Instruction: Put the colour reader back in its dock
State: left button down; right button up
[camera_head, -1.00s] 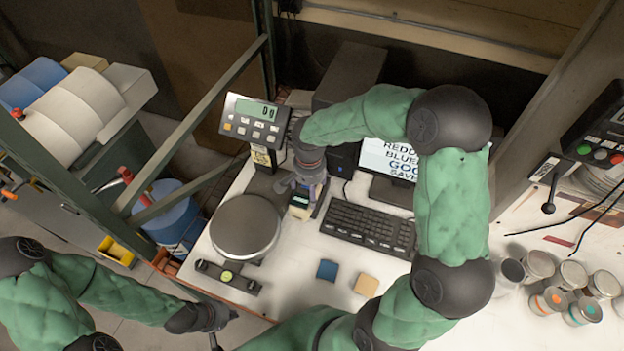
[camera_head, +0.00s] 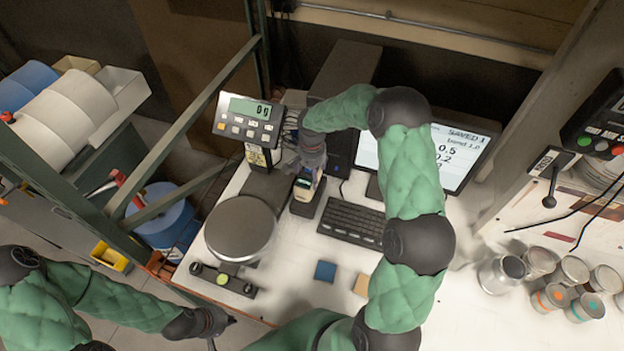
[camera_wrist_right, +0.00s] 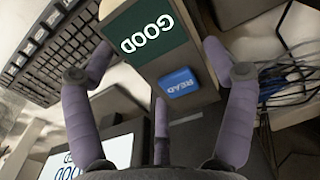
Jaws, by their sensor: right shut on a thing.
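The colour reader (camera_head: 303,188) is a pale, boxy handheld with a dark face. In the right wrist view its green screen (camera_wrist_right: 148,38) reads GOOD, above a blue READ button (camera_wrist_right: 179,83). My right gripper (camera_head: 311,174) is shut on it, with fingers on both sides. The reader is over a dark block, apparently its dock (camera_head: 309,206), between the round scale plate and the keyboard. I cannot tell whether it is fully seated. My left gripper (camera_head: 222,330) is empty, its fingers apart, off the table's front left edge.
The scale plate (camera_head: 240,228) is left of the reader, with the scale display (camera_head: 248,120) behind. The keyboard (camera_head: 352,222) is close on the right, the monitor (camera_head: 455,155) behind it. Blue (camera_head: 325,271) and tan (camera_head: 361,285) squares lie in front. Several cans (camera_head: 502,273) stand far right.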

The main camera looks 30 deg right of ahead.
jog(key=f, duration=0.3)
jog(key=shift+w+d+f+b, duration=0.15)
jog(key=shift+w+f+b, duration=0.1)
jog(key=shift+b, duration=0.15)
jog(key=shift+s+r, duration=0.1)
jog(key=shift+f, duration=0.2)
jog(key=o, duration=1.5)
